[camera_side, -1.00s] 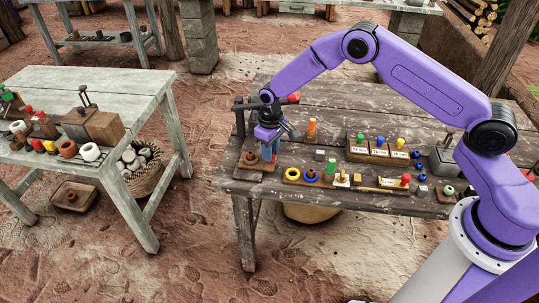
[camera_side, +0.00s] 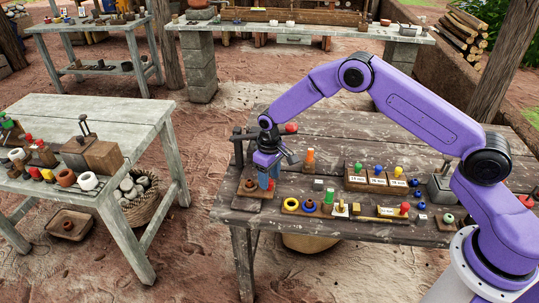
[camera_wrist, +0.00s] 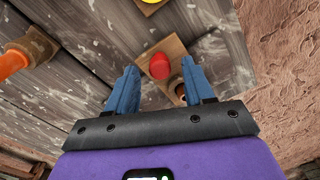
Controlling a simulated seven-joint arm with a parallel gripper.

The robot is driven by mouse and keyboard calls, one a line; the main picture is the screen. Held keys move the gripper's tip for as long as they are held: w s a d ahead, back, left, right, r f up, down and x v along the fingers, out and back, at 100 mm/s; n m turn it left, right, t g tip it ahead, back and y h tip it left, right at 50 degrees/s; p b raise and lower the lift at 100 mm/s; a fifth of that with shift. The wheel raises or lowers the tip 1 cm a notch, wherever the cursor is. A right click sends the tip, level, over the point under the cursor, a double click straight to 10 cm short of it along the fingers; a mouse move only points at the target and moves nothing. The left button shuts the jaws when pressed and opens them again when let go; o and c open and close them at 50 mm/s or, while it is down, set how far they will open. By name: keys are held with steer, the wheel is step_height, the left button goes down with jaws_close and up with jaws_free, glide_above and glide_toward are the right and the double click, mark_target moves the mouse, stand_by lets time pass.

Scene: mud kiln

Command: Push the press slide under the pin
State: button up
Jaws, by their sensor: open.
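A small wooden board (camera_side: 247,193) lies at the left end of the dark plank table, with a brown round piece (camera_side: 250,185) on its left part. In the wrist view the board (camera_wrist: 176,47) carries a red knob (camera_wrist: 159,66), and the brown piece (camera_wrist: 181,90) is partly hidden by the right finger. I cannot tell for sure which part is the press slide, and the pin is not clearly seen. My gripper (camera_side: 268,184) points down over the board, also seen in the wrist view (camera_wrist: 162,72). Its blue fingers are apart, with the red knob in view between them.
A dark post and bar frame (camera_side: 238,152) stands behind my gripper. Labelled wooden blocks (camera_side: 376,180) stand farther right. The table's left edge is near.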

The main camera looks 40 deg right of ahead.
step_height(320, 180, up, 16)
steer(key=shift+r, duration=0.25)
steer(key=shift+c, duration=0.2)
steer(key=s+a+f+n+t+h, duration=0.1)
steer(key=s+f+n+t+h, duration=0.1)
steer(key=s+f+n+h, duration=0.2)
steer(key=s+a+f+n+t+h, duration=0.1)
steer(key=s+f+n+t+h, duration=0.1)
steer(key=s+f+n+h, duration=0.2)
steer(key=s+a+f+n+t+h, duration=0.1)
steer(key=s+f+n+h, duration=0.3)
steer(key=f+n, duration=0.3)
steer(key=shift+s+a+f+n+t+h, duration=0.15)
steer(key=shift+s+f+n+t+h, duration=0.2)
steer(key=shift+f+h, duration=0.3)
steer(key=s+a+f+n+t+y, duration=0.2)
steer(key=a+f+n+t+y, duration=0.15)
steer(key=a+n+t, duration=0.45)
steer(key=w+d, duration=0.3)
steer(key=w, duration=0.2)
steer(key=w+d+n+t, duration=0.1)
steer(key=w+d, duration=0.3)
steer(key=w, duration=0.1)
steer(key=w+d+n, duration=0.1)
steer(key=w+d, duration=0.3)
steer(key=shift+w+d+r+t, duration=0.15)
steer(key=shift+w+r+t, duration=0.1)
steer(key=shift+w+r, duration=0.15)
